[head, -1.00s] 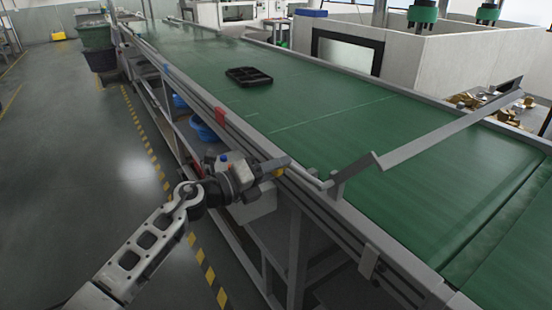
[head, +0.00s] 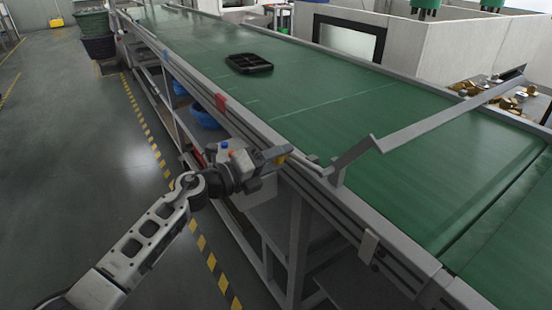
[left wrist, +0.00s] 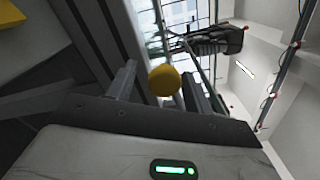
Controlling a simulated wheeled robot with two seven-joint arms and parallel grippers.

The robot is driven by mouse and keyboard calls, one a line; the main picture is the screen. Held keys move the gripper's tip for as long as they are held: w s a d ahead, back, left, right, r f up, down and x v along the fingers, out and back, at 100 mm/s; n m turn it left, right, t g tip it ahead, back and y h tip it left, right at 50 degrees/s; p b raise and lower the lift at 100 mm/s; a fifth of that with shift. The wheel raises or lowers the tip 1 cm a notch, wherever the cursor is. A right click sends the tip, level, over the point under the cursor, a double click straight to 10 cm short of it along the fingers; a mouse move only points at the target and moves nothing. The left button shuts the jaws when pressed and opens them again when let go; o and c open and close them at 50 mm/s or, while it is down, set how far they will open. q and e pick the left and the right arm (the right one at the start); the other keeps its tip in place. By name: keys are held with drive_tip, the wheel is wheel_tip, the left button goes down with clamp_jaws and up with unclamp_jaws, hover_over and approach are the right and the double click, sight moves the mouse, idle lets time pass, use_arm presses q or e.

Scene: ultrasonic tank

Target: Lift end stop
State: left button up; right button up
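The end stop is a grey bent bar (head: 425,133) that reaches out over the green conveyor, tilted up towards its far end. Its near end meets a bracket on the conveyor's side rail. My left gripper (head: 279,154) is at this knob. In the left wrist view the round yellow knob (left wrist: 164,80) sits between the two fingers of my left gripper (left wrist: 160,85), with gaps showing on both sides, so the gripper is open. My right gripper is not in view.
A black tray (head: 249,63) lies on the green belt (head: 330,105) further back. The conveyor's side rail and frame stand right beside my left arm. A grey tank wall (head: 455,50) rises behind the belt.

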use_arm(q)
drive_tip(key=b+v, duration=0.2)
drive_tip(key=v, duration=1.4)
drive_tip(key=s+f+n+y, duration=0.5)
drive_tip(key=s+f+n, duration=0.5)
drive_tip(key=n, duration=0.6)
drive_tip(key=s+d+f+n+y, duration=0.1)
drive_tip(key=s+f+n+y, duration=0.5)
drive_tip(key=s+f+n, duration=0.4)
wheel_tip(320, 180, down, 3)
drive_tip(key=n, duration=0.5)
drive_tip(key=shift+s+d+n, duration=0.2)
drive_tip(key=shift+s+n, duration=0.1)
drive_tip(key=shift+n, duration=0.1)
